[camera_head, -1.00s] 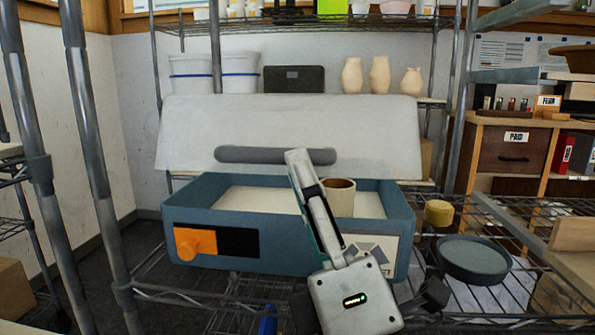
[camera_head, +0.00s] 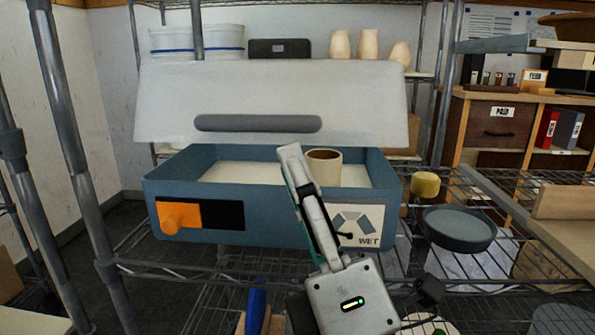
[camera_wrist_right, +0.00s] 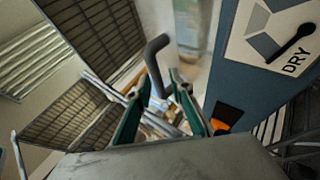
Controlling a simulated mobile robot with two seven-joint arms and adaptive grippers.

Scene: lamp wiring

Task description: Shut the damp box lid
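The damp box is a blue-grey box (camera_head: 270,230) on a wire shelf, with its pale lid (camera_head: 270,85) raised open at the back. A dark grey handle bar (camera_head: 258,123) runs along the lid's lower front. My right gripper (camera_head: 290,152) is in front of the box, with its tip just below the handle's right end in the picture. In the right wrist view its green-sided fingers (camera_wrist_right: 160,88) stand apart, and a dark grey bent bar (camera_wrist_right: 155,62) shows between and beyond them. I cannot tell whether they touch it. My left gripper is not in view.
A beige cup (camera_head: 323,168) stands inside the box. An orange knob piece (camera_head: 178,217) and a marked label (camera_head: 362,224) are on the box front. A yellow sponge-like piece (camera_head: 425,185) and a round grey dish (camera_head: 459,229) are to the right. Metal posts (camera_head: 72,150) stand left.

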